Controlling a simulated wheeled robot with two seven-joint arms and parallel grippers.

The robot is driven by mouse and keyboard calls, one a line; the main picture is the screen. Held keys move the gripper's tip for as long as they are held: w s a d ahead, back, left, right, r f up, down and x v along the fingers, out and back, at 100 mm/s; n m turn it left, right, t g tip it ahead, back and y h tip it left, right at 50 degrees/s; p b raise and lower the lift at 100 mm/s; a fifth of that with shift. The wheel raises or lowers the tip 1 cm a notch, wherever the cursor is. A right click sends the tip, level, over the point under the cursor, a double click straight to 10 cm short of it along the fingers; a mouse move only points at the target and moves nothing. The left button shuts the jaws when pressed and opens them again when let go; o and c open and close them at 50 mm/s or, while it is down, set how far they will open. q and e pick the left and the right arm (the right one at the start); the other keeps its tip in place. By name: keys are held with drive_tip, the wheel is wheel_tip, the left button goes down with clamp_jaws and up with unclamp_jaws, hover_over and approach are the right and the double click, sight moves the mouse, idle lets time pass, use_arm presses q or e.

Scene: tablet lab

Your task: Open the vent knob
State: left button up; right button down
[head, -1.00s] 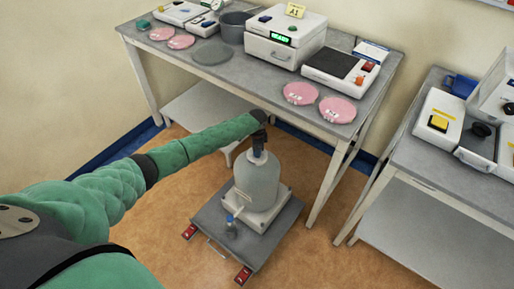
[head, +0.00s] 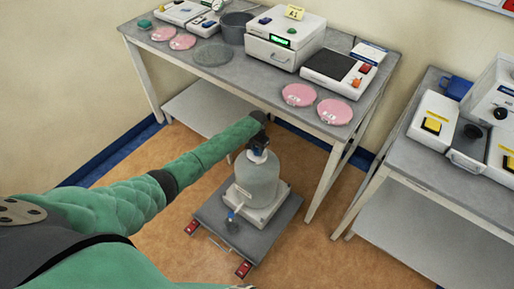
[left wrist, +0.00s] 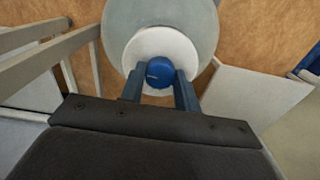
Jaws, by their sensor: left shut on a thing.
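The vent knob (left wrist: 159,73) is a round blue knob on the white cap (left wrist: 138,46) of a grey vessel (head: 257,178). In the left wrist view my left gripper (left wrist: 159,88) has its two blue fingers on either side of the knob, shut on it. In the head view my left gripper (head: 258,143) is at the top of the vessel and hides the knob. The vessel stands upright on a white base (head: 269,212) on a low grey cart (head: 207,217). My right gripper is not in view.
A grey bench (head: 227,84) behind the cart holds pink dishes (head: 335,112), a white device with a green display (head: 283,42) and a dark-topped device (head: 333,68). A second bench (head: 410,155) stands at the right. The floor left of the cart is clear.

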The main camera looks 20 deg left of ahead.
sight(257, 150)
use_arm(q)
drive_tip(key=shift+r+n, duration=0.1)
drive_tip(key=shift+n, duration=0.2)
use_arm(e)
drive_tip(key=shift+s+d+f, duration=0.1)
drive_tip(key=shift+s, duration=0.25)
use_arm(q)
drive_tip(key=shift+w, duration=0.1)
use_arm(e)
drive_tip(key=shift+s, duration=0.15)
use_arm(q)
drive_tip(key=o, duration=1)
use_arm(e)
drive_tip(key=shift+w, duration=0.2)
use_arm(q)
drive_tip(key=shift+r, duration=0.15)
wheel_tip(257, 150, up, 6)
drive_tip(key=shift+f+b, duration=0.1)
drive_tip(key=shift+b, duration=0.95)
drive_tip(key=shift+r, duration=0.8)
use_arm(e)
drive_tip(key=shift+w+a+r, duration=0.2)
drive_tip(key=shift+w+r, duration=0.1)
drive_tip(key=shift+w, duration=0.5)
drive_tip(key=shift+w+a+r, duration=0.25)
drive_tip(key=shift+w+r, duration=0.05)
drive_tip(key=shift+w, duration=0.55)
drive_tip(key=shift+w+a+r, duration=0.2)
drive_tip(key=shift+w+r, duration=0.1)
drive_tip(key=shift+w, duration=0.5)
